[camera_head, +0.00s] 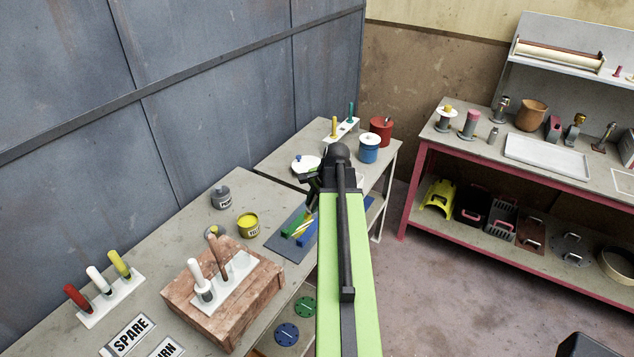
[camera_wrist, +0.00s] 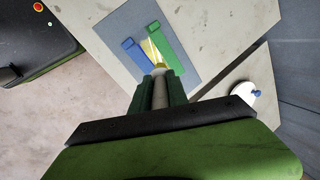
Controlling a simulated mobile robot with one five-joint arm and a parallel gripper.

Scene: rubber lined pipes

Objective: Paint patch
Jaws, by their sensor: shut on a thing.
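My gripper (camera_wrist: 159,85) is shut on a brush with a grey cylindrical handle (camera_wrist: 160,98), in the wrist view. The brush's pale yellow end reaches toward a yellow area (camera_wrist: 150,49) between a blue bar (camera_wrist: 136,55) and a green bar (camera_wrist: 167,46). I cannot tell whether the brush end touches it. These lie on a grey mat (camera_wrist: 197,65). In the head view the green bar (camera_head: 295,222) and mat (camera_head: 281,242) show beside my arm, which hides part of them. An open tin of yellow paint (camera_head: 248,226) stands left of the mat.
A grey tin (camera_head: 221,198) stands behind the yellow tin. A rack of coloured handles (camera_head: 105,300) lies at the left. A blue tin (camera_head: 369,149) and red tin (camera_head: 381,130) stand on the far bench.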

